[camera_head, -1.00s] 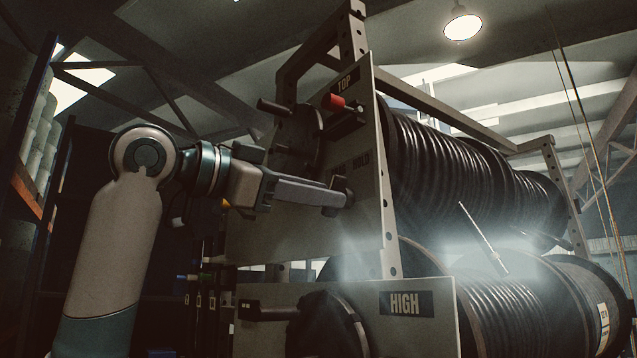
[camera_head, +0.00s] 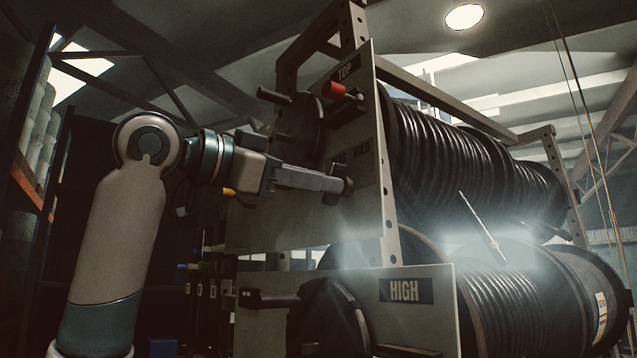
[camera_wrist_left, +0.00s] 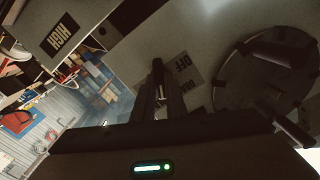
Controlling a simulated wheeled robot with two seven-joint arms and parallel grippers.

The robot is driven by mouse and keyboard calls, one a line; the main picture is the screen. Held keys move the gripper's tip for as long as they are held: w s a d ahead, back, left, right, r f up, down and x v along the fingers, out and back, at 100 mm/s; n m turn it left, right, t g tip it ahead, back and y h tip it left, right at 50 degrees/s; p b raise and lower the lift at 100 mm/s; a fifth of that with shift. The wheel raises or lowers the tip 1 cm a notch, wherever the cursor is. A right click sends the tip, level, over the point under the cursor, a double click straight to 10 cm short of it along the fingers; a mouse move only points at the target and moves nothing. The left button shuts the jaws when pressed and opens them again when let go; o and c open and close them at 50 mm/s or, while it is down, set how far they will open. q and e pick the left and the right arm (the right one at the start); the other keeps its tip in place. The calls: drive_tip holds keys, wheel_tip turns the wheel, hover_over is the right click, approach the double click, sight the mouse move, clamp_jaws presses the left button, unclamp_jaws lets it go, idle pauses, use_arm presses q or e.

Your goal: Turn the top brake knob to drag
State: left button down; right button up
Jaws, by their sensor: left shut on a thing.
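My left gripper (camera_head: 343,186) reaches in from the left to the upper panel (camera_head: 300,225) of the hose reel rack, below the TOP label (camera_head: 346,71). It is shut on the small dark top brake knob (camera_head: 333,198), which the fingers mostly hide. In the left wrist view, the closed fingers (camera_wrist_left: 158,95) point at the panel. The OFF label (camera_wrist_left: 183,64) and a partly hidden DRAG label (camera_wrist_left: 191,95) are beside them. I cannot tell the knob's exact setting. My right gripper is not in view.
A red-ended handle (camera_head: 334,89) and a dark crank (camera_head: 274,97) stick out above my left gripper. A lower panel carries a HIGH label (camera_head: 405,290) and a lower crank handle (camera_head: 265,299). Large hose reels (camera_head: 450,150) fill the right.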

use_arm(q)
drive_tip(key=shift+n+b, duration=3.15)
drive_tip(key=shift+n, duration=2.55)
drive_tip(key=c, duration=1.8)
unclamp_jaws()
drive_tip(key=shift+a, duration=0.1)
